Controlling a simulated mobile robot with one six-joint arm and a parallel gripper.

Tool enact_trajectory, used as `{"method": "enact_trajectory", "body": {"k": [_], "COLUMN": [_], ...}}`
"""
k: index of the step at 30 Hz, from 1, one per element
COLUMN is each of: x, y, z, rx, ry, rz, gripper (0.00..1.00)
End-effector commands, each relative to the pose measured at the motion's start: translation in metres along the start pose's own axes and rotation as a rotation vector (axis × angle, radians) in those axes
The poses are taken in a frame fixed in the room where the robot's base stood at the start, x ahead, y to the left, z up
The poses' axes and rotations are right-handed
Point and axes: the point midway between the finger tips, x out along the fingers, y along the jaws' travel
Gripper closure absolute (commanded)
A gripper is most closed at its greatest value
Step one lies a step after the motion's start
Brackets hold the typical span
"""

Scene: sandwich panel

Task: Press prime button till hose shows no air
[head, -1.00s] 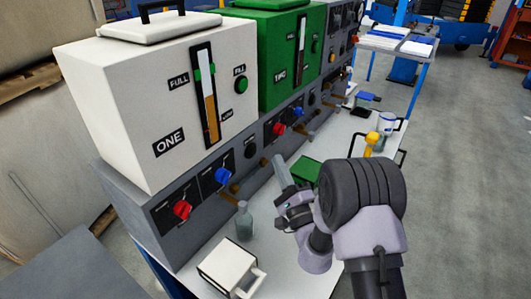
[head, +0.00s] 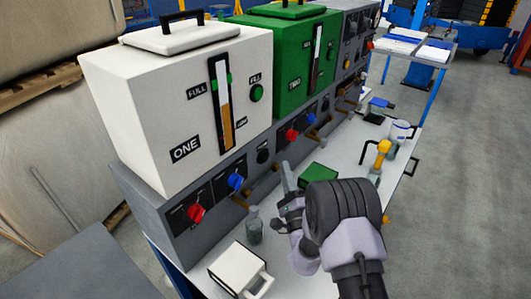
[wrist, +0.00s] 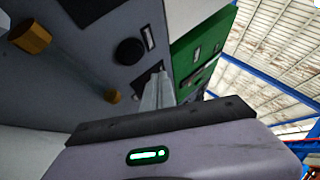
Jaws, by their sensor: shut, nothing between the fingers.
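A round black button (head: 263,156) sits on the grey panel front, right of the blue knob; its label is too small to read, so I cannot tell whether it is the prime button. In the wrist view a round black button (wrist: 128,51) shows on the panel, left of my fingers. My gripper (head: 285,165) is shut and empty, its fingers pointing at the panel, just right of the button in the picture. In the wrist view the gripper tips (wrist: 158,78) appear close to the panel; contact cannot be told.
White tank ONE (head: 185,100) and green tank TWO (head: 285,65) stand above the panel. Red (head: 196,213) and blue (head: 235,180) knobs and brass spouts (head: 240,201) project from it. A glass bottle (head: 254,226), white container (head: 238,268) and green box (head: 318,176) stand on the bench.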

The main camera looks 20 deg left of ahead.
Motion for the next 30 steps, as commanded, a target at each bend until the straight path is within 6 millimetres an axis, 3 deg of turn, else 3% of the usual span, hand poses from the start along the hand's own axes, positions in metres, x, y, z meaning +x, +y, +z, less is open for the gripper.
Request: {"method": "enact_trajectory", "body": {"k": [10, 30], "x": [0.025, 0.026], "y": [0.019, 0.02], "z": [0.018, 0.019], "rx": [0.002, 0.002], "ry": [-0.001, 0.001], "rz": [0.001, 0.0], "gripper": [1.0, 1.0]}}
